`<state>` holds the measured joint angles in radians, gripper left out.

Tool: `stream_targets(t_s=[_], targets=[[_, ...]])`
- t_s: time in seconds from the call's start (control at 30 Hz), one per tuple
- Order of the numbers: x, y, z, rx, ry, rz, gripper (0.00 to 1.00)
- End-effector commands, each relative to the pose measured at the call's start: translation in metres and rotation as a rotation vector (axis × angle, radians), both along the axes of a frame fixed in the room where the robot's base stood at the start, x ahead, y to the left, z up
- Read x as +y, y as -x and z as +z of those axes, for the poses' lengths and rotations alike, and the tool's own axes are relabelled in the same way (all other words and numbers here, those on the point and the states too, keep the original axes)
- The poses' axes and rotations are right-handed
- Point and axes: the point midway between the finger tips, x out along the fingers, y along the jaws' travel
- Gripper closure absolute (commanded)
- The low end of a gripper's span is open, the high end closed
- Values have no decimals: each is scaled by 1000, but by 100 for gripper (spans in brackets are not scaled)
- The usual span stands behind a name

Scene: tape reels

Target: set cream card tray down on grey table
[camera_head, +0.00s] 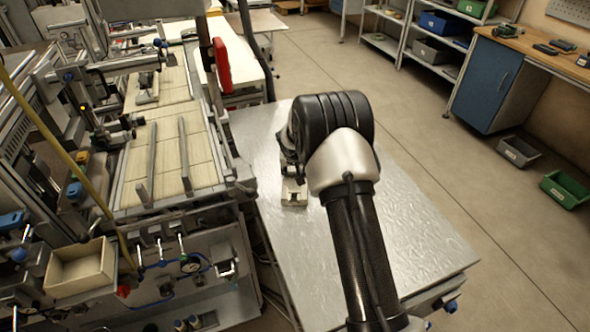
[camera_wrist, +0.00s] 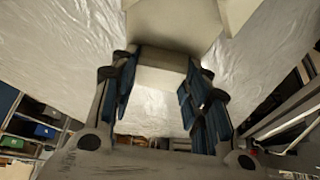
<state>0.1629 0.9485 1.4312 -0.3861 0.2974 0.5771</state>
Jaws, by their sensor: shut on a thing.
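The cream card tray (camera_head: 293,194) shows as a small pale piece below my wrist, over the grey table (camera_head: 420,235). My arm hides part of it. My gripper (camera_wrist: 163,62) is shut on the tray, with the blue-padded fingers on either side of its cream end. The tray (camera_wrist: 175,25) reaches out of the top of the wrist view. The shiny, rippled grey tabletop (camera_wrist: 65,55) fills the background there. I cannot tell whether the tray touches the table or hangs just above it.
A conveyor with metal rails (camera_head: 185,155) stands left of the table. An open cream box (camera_head: 80,268) sits at the lower left. A blue cabinet (camera_head: 487,85) and green bin (camera_head: 565,188) are at the right. The tabletop right of my arm is clear.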

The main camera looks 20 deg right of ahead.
Motion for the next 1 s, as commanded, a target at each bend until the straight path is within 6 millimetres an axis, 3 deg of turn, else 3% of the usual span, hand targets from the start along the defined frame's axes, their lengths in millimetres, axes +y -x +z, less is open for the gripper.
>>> stream_targets(t_s=[0.23, 0.27, 0.53, 0.87, 1.0], targets=[[0, 0, -4, 0, 0, 0, 83], [0, 0, -3, 1, 0, 0, 55], [0, 0, -2, 0, 0, 0, 37], [0, 0, -2, 1, 0, 0, 37], [1, 2, 9, -1, 0, 0, 37]])
